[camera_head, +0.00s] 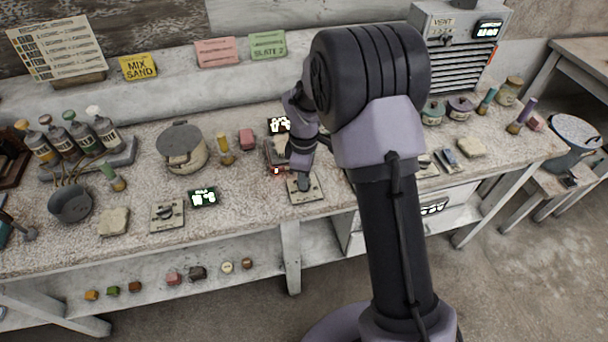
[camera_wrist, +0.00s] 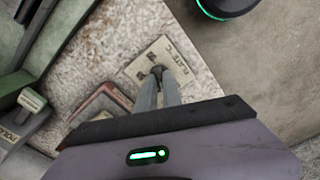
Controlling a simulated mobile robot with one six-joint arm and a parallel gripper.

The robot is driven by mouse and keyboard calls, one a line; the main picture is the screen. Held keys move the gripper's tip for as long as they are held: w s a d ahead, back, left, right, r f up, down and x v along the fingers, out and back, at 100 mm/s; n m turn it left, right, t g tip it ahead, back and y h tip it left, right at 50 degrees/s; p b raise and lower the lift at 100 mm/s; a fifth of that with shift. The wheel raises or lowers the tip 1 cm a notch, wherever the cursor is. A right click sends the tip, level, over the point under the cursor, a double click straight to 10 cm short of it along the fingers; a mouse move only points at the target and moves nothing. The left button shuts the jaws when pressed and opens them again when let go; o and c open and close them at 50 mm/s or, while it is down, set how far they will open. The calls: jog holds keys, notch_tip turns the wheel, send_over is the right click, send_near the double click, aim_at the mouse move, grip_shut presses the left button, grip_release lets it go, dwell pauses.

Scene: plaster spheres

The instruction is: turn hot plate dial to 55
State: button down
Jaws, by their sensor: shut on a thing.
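The dial plate (camera_head: 313,195) is a pale square panel near the bench's front edge. In the wrist view the plate (camera_wrist: 183,66) carries lettering that looks like "PLATE °C". My gripper (camera_head: 304,182) points down over it, and in the wrist view its fingertips (camera_wrist: 158,72) are shut on the small dark dial at the plate's middle. The fingers hide most of the dial, so its pointer cannot be read. The reddish hot plate (camera_head: 272,156) stands just behind the panel, partly hidden by my arm. A small red readout (camera_head: 277,171) glows on its front, too small to read.
A second dial panel (camera_head: 168,216) and a green-lit display (camera_head: 203,198) lie to the left. A lit display (camera_head: 279,126) stands behind the hot plate. My arm covers the bench's middle right.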

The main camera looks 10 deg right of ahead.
jog(key=m, duration=0.5)
jog(key=shift+m+p, duration=0.3)
jog(key=shift+p, duration=0.1)
jog(key=m, duration=1)
jog(key=shift+m+b, duration=0.3)
jog(key=shift+m, duration=1.6)
jog(key=c, duration=1.5)
grip_release()
